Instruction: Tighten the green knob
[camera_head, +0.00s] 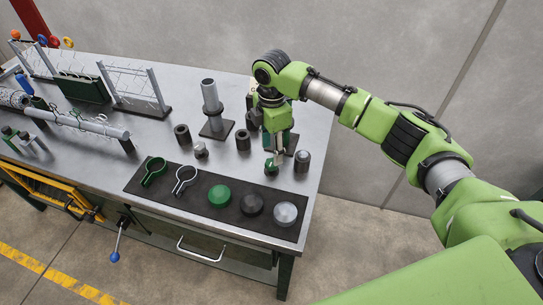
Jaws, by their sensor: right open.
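A green round piece (219,195) lies on the dark mat (140,189) along the front of the bench, left of a black and a grey one. A second, smaller dark green piece (271,169) shows right below my right gripper (273,159). I cannot tell which of the two is the green knob. My right gripper points down from the green arm, with its jaws open at the smaller green piece. The arm partly hides what stands behind it, and I cannot tell whether the fingers touch the piece. My left gripper is out of view.
A black round piece (252,204) and a grey one (285,213) lie on the mat, with green and silver ring clamps to the left. Short dark cylinders (243,140) and a post on a base (210,105) stand nearby. The bench's right edge is close to my gripper.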

